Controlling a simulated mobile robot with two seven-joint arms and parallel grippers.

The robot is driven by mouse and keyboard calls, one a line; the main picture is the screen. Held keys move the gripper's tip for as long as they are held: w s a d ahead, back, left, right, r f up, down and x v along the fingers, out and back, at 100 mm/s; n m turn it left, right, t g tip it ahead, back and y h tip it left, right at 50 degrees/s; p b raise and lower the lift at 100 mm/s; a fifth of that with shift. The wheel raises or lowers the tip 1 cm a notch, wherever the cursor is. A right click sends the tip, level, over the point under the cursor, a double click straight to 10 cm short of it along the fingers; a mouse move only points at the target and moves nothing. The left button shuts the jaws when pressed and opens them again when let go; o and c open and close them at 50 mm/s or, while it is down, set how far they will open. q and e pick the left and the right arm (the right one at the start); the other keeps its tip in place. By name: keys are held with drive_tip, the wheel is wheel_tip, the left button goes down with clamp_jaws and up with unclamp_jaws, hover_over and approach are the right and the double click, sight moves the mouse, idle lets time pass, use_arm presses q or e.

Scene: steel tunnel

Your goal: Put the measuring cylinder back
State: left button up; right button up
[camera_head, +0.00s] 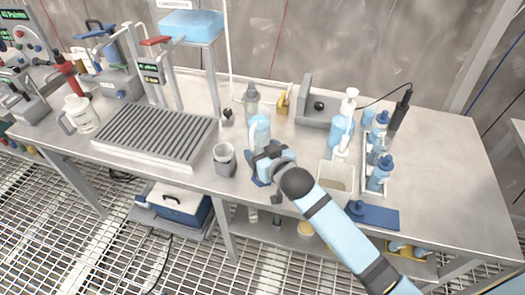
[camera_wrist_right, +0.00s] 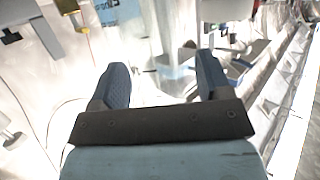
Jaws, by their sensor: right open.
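A clear vessel with pale blue liquid (camera_head: 259,132), which looks like the measuring cylinder, stands upright on the steel bench near the middle. I cannot be sure of its identity. My right gripper (camera_head: 258,168) is just in front of it, low over the bench, and appears apart from it. In the right wrist view the two dark fingers (camera_wrist_right: 160,82) are spread open. A clear, bluish shape (camera_wrist_right: 176,72) shows beyond and between them, too washed out to name. My left gripper is not in view.
A grey cup (camera_head: 224,158) stands just left of my gripper, and a ribbed drain rack (camera_head: 158,136) lies farther left. A pale bin (camera_head: 336,184), a pump bottle (camera_head: 342,122) and a rack of blue bottles (camera_head: 366,176) crowd the right. The bench's far right is clear.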

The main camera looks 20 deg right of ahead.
drive_tip(key=v, duration=1.2)
drive_tip(key=s+f+g, duration=0.2)
drive_tip(key=s+f, duration=0.4)
drive_tip(key=f, duration=0.3)
drive_tip(key=s+f+g, duration=0.1)
drive_tip(key=s+f, duration=0.6)
drive_tip(key=f, duration=0.3)
drive_tip(key=shift+f+g, duration=0.3)
drive_tip(key=shift+g, duration=0.1)
